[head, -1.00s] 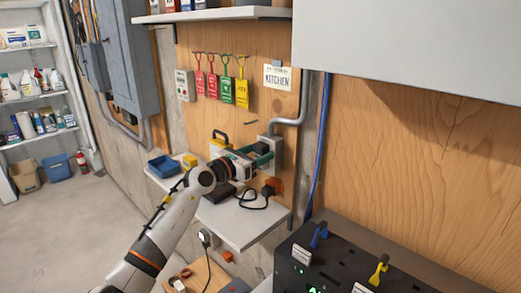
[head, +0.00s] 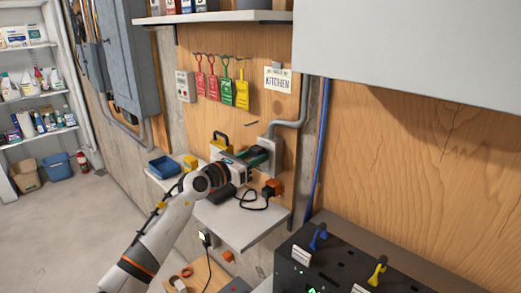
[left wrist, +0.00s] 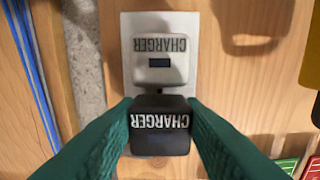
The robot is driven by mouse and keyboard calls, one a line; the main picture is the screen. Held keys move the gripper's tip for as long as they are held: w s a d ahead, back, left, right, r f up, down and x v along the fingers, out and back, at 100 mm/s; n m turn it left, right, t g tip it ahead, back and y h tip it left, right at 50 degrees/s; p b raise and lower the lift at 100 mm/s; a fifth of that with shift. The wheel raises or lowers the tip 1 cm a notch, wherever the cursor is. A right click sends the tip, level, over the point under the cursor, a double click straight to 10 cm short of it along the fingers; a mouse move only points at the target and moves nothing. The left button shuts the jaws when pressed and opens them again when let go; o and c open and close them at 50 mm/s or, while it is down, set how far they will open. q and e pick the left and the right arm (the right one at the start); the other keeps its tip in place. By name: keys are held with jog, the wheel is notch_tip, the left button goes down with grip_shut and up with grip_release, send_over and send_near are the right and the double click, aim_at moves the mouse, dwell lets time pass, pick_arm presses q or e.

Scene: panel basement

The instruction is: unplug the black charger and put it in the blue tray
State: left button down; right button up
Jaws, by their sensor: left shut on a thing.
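The black charger (left wrist: 160,125) is between the green fingertips of my left gripper (left wrist: 160,128), which is shut on it. It lies over one end of the pale outlet plate (left wrist: 204,70); I cannot tell whether its pins are still in. A white charger (left wrist: 160,55) sits on the plate beside it. In the head view my left gripper (head: 254,160) is in front of the grey outlet box (head: 276,155) on the wooden wall. The blue tray (head: 164,167) stands at the left end of the wall shelf, left of the gripper. My right gripper is not in view.
The narrow shelf (head: 238,228) also holds a yellow block (head: 190,161) near the tray and a black cord (head: 257,205) running to an orange socket (head: 273,186). Coloured tags (head: 226,90) hang above. A black panel (head: 330,265) with levers stands at lower right.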

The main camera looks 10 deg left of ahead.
aim_at(253, 157)
pick_arm(q)
jog(key=shift+p+v, duration=0.65)
jog(key=shift+v, duration=0.55)
jog(key=shift+p+v, duration=0.4)
jog(key=shift+v, duration=0.55)
